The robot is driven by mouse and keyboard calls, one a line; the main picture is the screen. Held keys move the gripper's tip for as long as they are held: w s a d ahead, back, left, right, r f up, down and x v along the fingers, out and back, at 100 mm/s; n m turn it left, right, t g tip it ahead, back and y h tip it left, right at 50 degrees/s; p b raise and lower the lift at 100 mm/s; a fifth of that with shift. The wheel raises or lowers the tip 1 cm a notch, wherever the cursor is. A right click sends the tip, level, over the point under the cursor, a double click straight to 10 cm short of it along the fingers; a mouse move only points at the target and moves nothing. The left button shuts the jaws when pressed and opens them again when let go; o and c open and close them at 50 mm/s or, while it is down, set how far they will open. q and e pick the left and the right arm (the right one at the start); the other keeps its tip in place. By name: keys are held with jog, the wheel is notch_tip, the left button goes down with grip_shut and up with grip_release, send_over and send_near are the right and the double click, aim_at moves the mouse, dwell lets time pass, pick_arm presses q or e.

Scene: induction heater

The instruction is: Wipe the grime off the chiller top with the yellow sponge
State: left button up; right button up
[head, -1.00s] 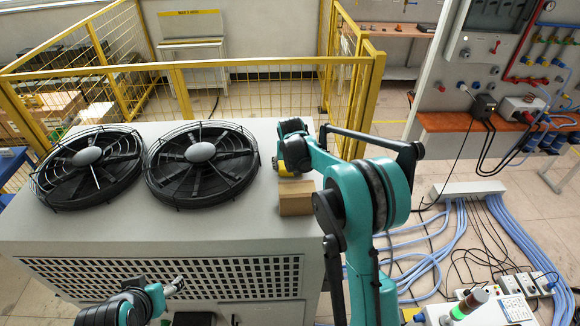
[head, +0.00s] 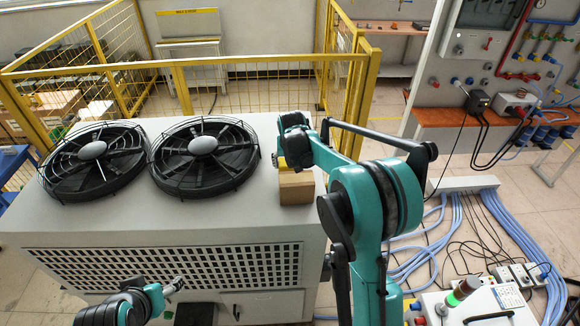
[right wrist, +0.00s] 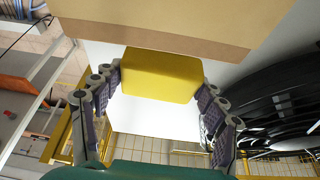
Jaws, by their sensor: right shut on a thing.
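The yellow sponge (right wrist: 160,74) is between the fingers of my right gripper (right wrist: 162,95), which is shut on it. In the head view the sponge (head: 282,162) shows as a small yellow patch under my right gripper, beside the brown cardboard box. The chiller top (head: 130,222) is a pale grey surface; no grime is clearly visible on it, and my right arm hides part of its right end. My left gripper (head: 174,285) is low in front of the chiller's grille, apart from the top; its finger opening is too small to tell.
The cardboard box (head: 296,188) stands at the chiller's right edge, close to the sponge. Two caged black fans (head: 203,158) (head: 93,162) take up the left and middle of the top. A yellow fence (head: 215,64) runs behind. Cables lie on the floor to the right.

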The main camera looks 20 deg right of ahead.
jog(key=shift+r, duration=0.55)
notch_tip(320, 180, up, 2)
jog(key=shift+s+r+p, duration=0.15)
jog(key=shift+r+p, duration=0.1)
jog(key=shift+p, duration=0.6)
jog(key=shift+r+p, duration=0.35)
jog(key=shift+r, duration=0.2)
